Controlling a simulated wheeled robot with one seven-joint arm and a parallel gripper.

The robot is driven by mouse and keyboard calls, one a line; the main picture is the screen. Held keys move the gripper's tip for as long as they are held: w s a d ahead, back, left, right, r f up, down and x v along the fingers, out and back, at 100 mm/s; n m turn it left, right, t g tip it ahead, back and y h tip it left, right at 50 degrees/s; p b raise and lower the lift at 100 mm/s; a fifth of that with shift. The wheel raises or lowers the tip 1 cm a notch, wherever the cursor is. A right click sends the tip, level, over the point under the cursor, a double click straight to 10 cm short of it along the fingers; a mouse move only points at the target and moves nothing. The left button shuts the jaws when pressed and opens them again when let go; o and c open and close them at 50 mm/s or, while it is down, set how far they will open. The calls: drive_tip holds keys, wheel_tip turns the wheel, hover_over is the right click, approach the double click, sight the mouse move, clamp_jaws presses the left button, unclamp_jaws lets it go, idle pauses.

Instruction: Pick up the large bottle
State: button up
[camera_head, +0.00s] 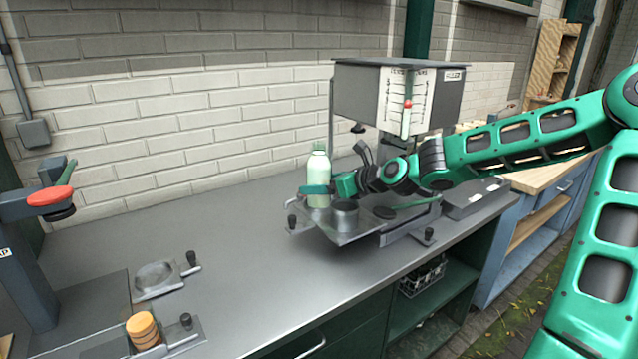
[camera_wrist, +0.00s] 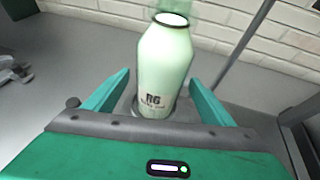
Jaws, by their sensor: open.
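The large bottle (camera_head: 319,176) is pale green with a clear neck. It stands upright at the left end of the grey metal tray (camera_head: 352,237) on the counter. In the wrist view the bottle (camera_wrist: 164,70) shows dark lettering and stands between the two green fingers. My gripper (camera_wrist: 160,92) is open, with one finger on each side of the bottle. In the head view my gripper (camera_head: 318,189) reaches in from the right at the bottle's lower half. I cannot tell whether either finger touches it.
A grey box with a scale and red marker (camera_head: 398,95) stands above and behind the tray. A small dark cup (camera_head: 345,214) sits on the tray close to my gripper. A red-topped device (camera_head: 50,197) and stacked orange discs (camera_head: 142,329) are at left. The counter's middle is clear.

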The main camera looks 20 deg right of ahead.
sight(329, 169)
drive_tip(key=shift+c, duration=0.7)
drive_tip(key=shift+w, duration=0.1)
drive_tip(key=c, duration=1.7)
drive_tip(key=shift+c, duration=0.2)
drive_tip(key=shift+r, duration=0.15)
drive_tip(key=shift+r, duration=0.55)
wheel_tip(329, 169, up, 2)
drive_tip(key=shift+r, duration=0.25)
drive_tip(key=s+a+r, duration=0.4)
drive_tip(key=s+r, duration=0.3)
drive_tip(key=s, duration=0.3)
drive_tip(key=shift+s+a+r, duration=0.15)
drive_tip(key=shift+s+a, duration=0.1)
drive_tip(key=shift+s, duration=0.05)
